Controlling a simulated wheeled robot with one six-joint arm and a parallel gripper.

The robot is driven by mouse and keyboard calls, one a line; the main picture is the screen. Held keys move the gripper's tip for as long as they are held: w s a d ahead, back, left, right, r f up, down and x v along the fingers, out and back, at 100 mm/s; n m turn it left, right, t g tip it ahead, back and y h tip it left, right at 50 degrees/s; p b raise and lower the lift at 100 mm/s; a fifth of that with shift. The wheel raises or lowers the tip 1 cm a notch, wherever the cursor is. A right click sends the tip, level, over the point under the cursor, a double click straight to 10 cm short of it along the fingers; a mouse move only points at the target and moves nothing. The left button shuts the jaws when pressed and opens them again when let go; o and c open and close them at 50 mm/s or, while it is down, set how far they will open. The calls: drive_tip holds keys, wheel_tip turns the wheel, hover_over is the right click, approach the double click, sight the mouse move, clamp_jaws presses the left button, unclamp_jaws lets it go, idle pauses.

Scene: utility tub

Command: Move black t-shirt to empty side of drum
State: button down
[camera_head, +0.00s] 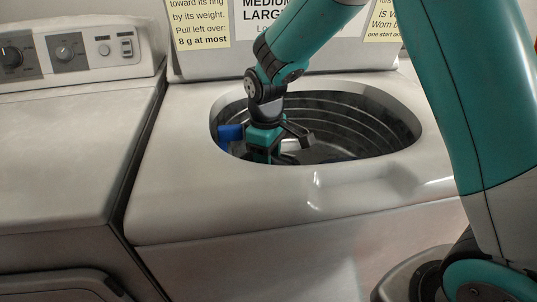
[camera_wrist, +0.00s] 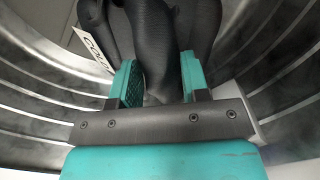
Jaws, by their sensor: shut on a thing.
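The drum (camera_head: 350,118) is a ribbed metal tub inside the open top-loading washer. My gripper (camera_head: 275,150) reaches down into the drum's left part, its fingertips partly hidden by the front rim. In the wrist view my gripper (camera_wrist: 160,82) has its two teal fingers shut on black cloth, the black t-shirt (camera_wrist: 158,45). Folds of the shirt rise between and beyond the fingers. The shirt cannot be made out clearly in the head view.
A blue item (camera_head: 230,132) is at the drum's left wall, beside my gripper. A white label with letters (camera_wrist: 92,46) shows beside the cloth. The drum's right side looks bare where visible; its floor is hidden. A control-panel machine (camera_head: 70,140) stands at left.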

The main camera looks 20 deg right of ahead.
drive_tip(key=shift+f, duration=0.55)
drive_tip(key=c, duration=0.6)
unclamp_jaws()
drive_tip(key=shift+r, duration=0.15)
wheel_tip(320, 180, up, 13)
drive_tip(key=p, duration=0.2)
drive_tip(key=s+a+r+y, duration=0.2)
drive_tip(key=s, duration=1)
drive_tip(key=s+a+r+m+y, duration=0.1)
drive_tip(key=s+a+r+y, duration=0.1)
drive_tip(key=s, duration=1)
drive_tip(key=shift+s+r, duration=0.2)
drive_tip(key=shift+r, duration=0.1)
